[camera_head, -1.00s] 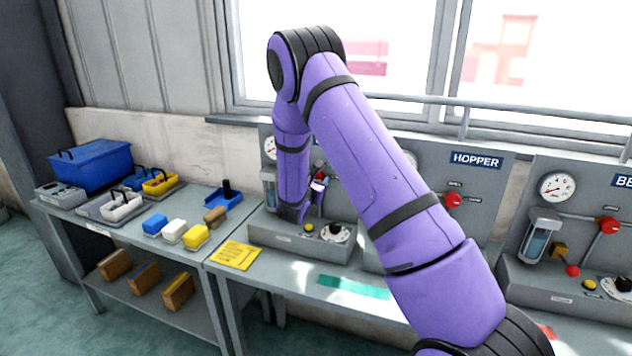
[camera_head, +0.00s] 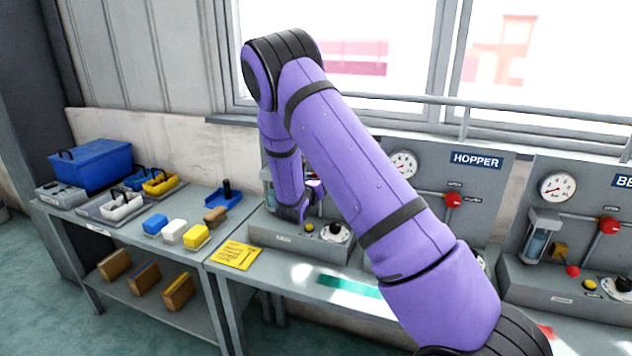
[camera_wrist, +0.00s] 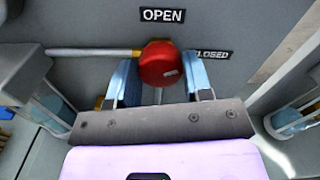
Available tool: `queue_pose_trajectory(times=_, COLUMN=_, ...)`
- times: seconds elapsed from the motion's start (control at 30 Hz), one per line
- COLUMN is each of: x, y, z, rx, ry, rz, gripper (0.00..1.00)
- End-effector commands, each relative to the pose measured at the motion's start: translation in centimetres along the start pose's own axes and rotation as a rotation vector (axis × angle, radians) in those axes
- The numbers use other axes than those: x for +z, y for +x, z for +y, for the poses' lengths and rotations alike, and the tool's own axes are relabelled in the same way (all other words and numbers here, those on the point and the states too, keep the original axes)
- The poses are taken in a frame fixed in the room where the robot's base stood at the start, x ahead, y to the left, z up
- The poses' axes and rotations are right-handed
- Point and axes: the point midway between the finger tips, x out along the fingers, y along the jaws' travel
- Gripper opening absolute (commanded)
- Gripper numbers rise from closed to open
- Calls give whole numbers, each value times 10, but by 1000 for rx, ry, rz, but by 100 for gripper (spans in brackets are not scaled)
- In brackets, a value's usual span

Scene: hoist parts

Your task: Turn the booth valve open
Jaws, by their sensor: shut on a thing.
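In the wrist view, the red valve handle (camera_wrist: 160,64) sits between the two blue finger pads of my gripper (camera_wrist: 161,80), which is shut on it. An OPEN label (camera_wrist: 162,15) is just above the handle, and a CLOSED label (camera_wrist: 212,54) is to its right, partly behind the right finger. A pale pipe (camera_wrist: 92,52) runs in from the left. I cannot tell the handle's exact angle. In the head view, my arm hides the valve and most of the left panel, including its name.
The hopper panel (camera_head: 487,180) has its own red valve knob (camera_head: 453,200) and gauge (camera_head: 403,165). Another panel with a gauge (camera_head: 557,187) stands at the right. Glass cylinders (camera_wrist: 292,117) flank my gripper. A side table with a blue box (camera_head: 90,165) stands at the left.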

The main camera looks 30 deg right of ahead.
Motion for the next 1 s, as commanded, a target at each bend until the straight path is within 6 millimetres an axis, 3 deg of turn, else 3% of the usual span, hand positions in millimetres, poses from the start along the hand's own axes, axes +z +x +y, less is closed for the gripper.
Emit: queue_pose_trajectory(times=1.0, x=-2, y=-1, z=3, rx=2, ry=-935, rz=0, gripper=22)
